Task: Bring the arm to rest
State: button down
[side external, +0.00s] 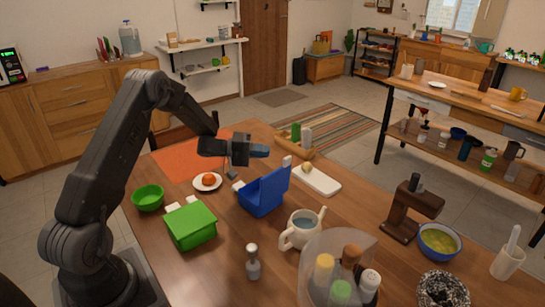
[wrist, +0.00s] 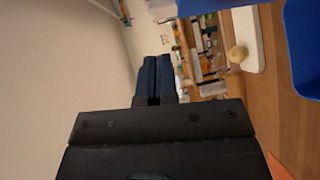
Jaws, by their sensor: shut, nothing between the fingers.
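My gripper (side external: 258,151) is held above the table, between the white plate and the blue box, apart from both. It points to the right in the side view. Its two dark blue fingers (wrist: 157,77) are together in the wrist view, with nothing between them. The green box (side external: 190,225) stands on the table with its lid down. The blue box (side external: 264,191) stands behind it to the right, with a raised panel at its right side. The blue box also shows at the right edge of the wrist view (wrist: 303,50).
A green bowl (side external: 148,197) and a white plate (side external: 207,182) with an orange-red item are at left. A cutting board (side external: 317,179), a pitcher (side external: 302,229), a small shaker (side external: 253,263), a round rack of shakers (side external: 338,270), a brown stand (side external: 410,210) and a soup bowl (side external: 440,241) crowd the right.

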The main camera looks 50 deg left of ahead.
jog(key=f+v, duration=0.1)
jog(key=v, duration=0.8)
jog(key=w+d+r+m+t+y, duration=0.1)
jog(key=w+d+r+y, duration=0.1)
jog(key=w+r+y, duration=0.3)
jog(key=w+d+r+m+t+y, duration=0.1)
jog(key=d+r+y, duration=0.1)
jog(key=r, duration=0.5)
jog(key=s+d+r+y, duration=0.3)
jog(key=d+r+y, duration=0.2)
jog(key=r+y, duration=0.15)
jog(key=s+d+m+g+h, duration=0.1)
jog(key=s+d+m+g, duration=0.1)
jog(key=s+d, duration=0.3)
jog(key=s+d+f+m+g+h, duration=0.1)
jog(key=s+d+g, duration=0.3)
jog(key=s, duration=0.9)
jog(key=s+d+m+g+h, duration=0.1)
jog(key=s+d+m+g, duration=0.2)
jog(key=s+d, duration=0.5)
jog(key=shift+s+d+f+m+g, duration=0.3)
jog(key=shift+s+f+m, duration=0.1)
jog(key=shift+s+m, duration=0.15)
